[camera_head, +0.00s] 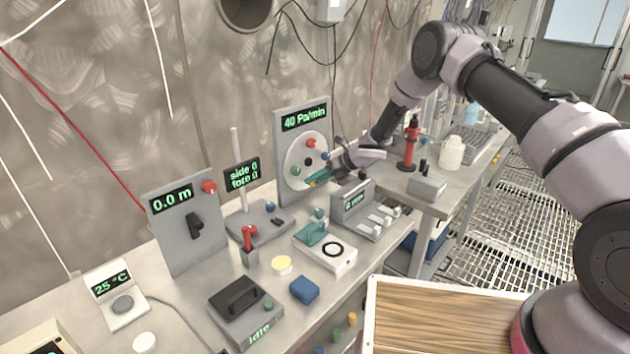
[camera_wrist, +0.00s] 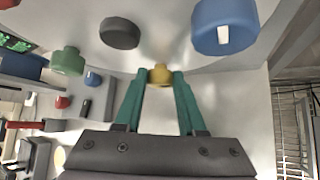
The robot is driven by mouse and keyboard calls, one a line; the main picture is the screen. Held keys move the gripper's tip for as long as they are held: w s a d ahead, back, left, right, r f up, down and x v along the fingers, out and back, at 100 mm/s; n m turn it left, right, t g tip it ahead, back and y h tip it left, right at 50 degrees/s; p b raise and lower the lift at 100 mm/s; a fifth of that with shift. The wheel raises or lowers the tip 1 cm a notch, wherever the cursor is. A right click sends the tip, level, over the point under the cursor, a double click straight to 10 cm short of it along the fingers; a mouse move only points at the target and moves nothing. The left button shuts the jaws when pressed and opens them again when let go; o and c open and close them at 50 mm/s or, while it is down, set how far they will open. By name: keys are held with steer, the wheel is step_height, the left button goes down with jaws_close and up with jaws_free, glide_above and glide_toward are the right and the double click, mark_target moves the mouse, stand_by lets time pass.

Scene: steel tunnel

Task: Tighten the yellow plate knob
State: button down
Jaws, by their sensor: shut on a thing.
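The yellow plate knob (camera_wrist: 160,75) sits on a round white plate (camera_head: 294,153). In the wrist view my gripper (camera_wrist: 160,86) has its two teal fingers on either side of it, shut on it. In the head view my gripper (camera_head: 312,180) reaches the lower part of the plate from the right, and the yellow knob is hidden there. The plate also carries a red knob (camera_head: 311,143), a green knob (camera_wrist: 67,61), a blue knob (camera_wrist: 226,24) and a dark knob (camera_wrist: 120,33). The panel display (camera_head: 304,117) above the plate reads 40 Pa/min.
A bench (camera_head: 160,313) below holds several devices. A grey box with a display (camera_head: 353,197) and a teal-handled device (camera_head: 318,245) stand close under the gripper. A red hydrant-like object (camera_head: 410,145) stands on the bench to the right. A wooden-topped surface (camera_head: 440,318) lies at the front.

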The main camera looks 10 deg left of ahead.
steer(key=shift+w+m+g+y, duration=0.15)
steer(key=shift+m+g+y, duration=0.15)
steer(key=shift+g, duration=0.1)
stand_by(0.4)
steer(key=c, duration=0.5)
jaws_free()
steer(key=shift+d, duration=0.1)
steer(key=v, duration=1)
steer(key=shift+d, duration=0.3)
steer(key=shift+w+r, duration=0.1)
steer(key=shift+r, duration=0.05)
